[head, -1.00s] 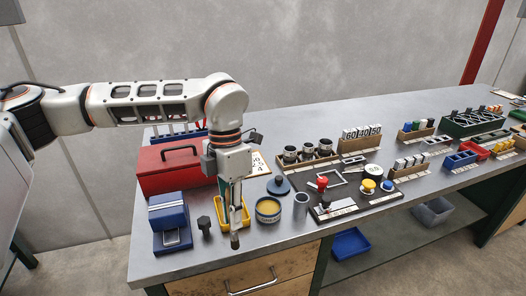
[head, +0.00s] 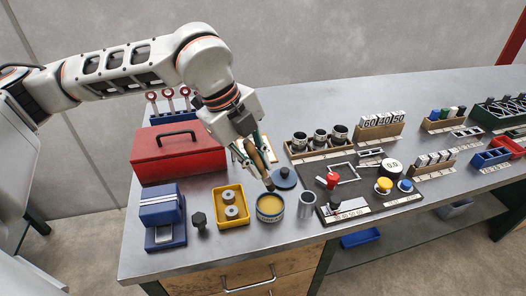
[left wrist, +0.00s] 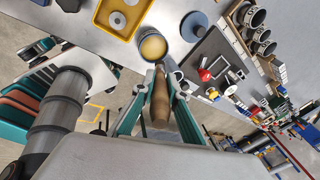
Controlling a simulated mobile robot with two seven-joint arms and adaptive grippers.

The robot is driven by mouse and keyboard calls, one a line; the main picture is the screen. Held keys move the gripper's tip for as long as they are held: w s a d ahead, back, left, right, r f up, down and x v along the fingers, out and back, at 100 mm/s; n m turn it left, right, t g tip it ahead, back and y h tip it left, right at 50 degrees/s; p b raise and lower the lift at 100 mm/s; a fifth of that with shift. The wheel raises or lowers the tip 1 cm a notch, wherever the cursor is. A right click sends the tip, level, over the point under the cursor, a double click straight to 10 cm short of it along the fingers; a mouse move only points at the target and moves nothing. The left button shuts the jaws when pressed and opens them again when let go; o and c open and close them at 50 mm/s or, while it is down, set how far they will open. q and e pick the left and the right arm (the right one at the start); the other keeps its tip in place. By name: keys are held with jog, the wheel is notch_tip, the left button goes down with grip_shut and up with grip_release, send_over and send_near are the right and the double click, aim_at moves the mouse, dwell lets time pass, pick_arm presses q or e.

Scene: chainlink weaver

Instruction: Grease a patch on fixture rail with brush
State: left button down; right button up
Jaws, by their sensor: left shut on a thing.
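My left gripper (head: 255,154) is shut on a brush (head: 263,172) with a brown wooden handle, which also shows in the left wrist view (left wrist: 160,99). The brush is tilted, its lower end just above the open grease tin (head: 270,217). Whether it touches the yellow grease cannot be told. The tin also shows in the left wrist view (left wrist: 153,48). Its blue lid (head: 284,179) lies behind it on the bench. I cannot make out which thing is the fixture rail. My right gripper is not in view.
A metal cup (head: 306,206) and a dark board (head: 343,199) stand right. A red toolbox (head: 178,158) stands behind.

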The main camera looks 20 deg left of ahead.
pick_arm(q)
jog(key=shift+w+r+n, duration=0.1)
jog(key=shift+w+n, duration=0.1)
jog(key=shift+n, duration=0.1)
jog(key=shift+f+b, duration=0.75)
jog(key=shift+f, duration=2.2)
jog(key=shift+f+b, duration=0.55)
jog(key=shift+f, duration=0.1)
jog(key=shift+s+f+b, duration=0.15)
jog(key=shift+b, duration=0.2)
dwell(1.2)
jog(key=shift+r+p, duration=1.3)
jog(key=shift+r, duration=2.35)
